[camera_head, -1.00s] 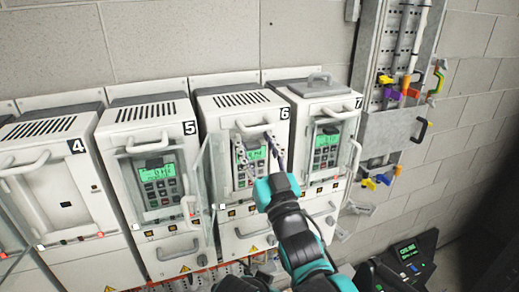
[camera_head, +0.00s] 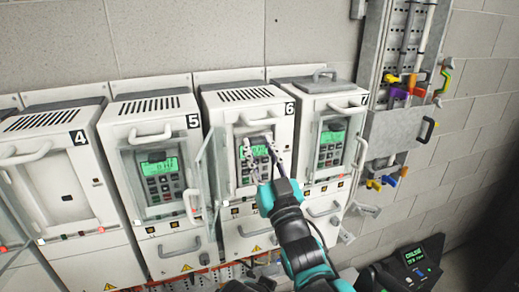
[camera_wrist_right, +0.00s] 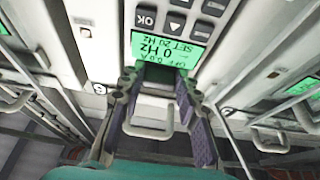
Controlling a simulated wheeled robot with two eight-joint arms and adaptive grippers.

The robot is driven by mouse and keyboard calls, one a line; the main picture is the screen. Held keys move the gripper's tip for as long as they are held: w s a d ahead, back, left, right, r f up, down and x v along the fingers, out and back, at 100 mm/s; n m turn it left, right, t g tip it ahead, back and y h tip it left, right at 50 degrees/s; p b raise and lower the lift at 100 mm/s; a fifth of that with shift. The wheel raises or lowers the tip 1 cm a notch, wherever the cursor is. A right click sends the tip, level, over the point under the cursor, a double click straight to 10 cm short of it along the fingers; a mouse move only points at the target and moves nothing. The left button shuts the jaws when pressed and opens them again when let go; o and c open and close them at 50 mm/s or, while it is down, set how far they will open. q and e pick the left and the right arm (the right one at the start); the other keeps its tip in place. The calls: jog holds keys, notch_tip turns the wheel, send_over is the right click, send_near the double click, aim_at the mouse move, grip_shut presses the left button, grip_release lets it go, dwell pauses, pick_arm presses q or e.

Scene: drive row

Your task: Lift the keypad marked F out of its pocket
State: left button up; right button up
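A dark keypad with a lit green screen sits in the front pocket of the drive marked 6 (camera_head: 245,172); the same keypad fills the top of the right wrist view (camera_wrist_right: 168,50), its screen upside down, showing 0 Hz. I cannot read a letter F on any keypad. My right gripper (camera_head: 262,147) is open, its fingers spread at the keypad's top end. In the right wrist view the fingers (camera_wrist_right: 156,76) stand apart beside the screen's edge, with the drive's white handle between them. Whether they touch the keypad is unclear. My left gripper is not in view.
Drive 6's clear door (camera_head: 208,170) stands open on the left of the pocket. Drives 5 (camera_head: 152,107) and 7 (camera_head: 325,85) stand close on either side, also with green-screened keypads. A grey rack with colored clips (camera_head: 402,125) is at the right.

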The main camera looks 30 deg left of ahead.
jog(key=shift+r, duration=0.1)
dwell(0.5)
jog(key=shift+r+p, duration=1.05)
jog(key=shift+r, duration=0.3)
jog(key=shift+f, duration=0.1)
jog(key=s+d+p, duration=0.2)
jog(key=s+d, duration=0.4)
jog(key=d, duration=0.1)
jog(key=shift+s+d+p, duration=0.25)
jog(key=shift+d+p, duration=0.05)
dwell(0.5)
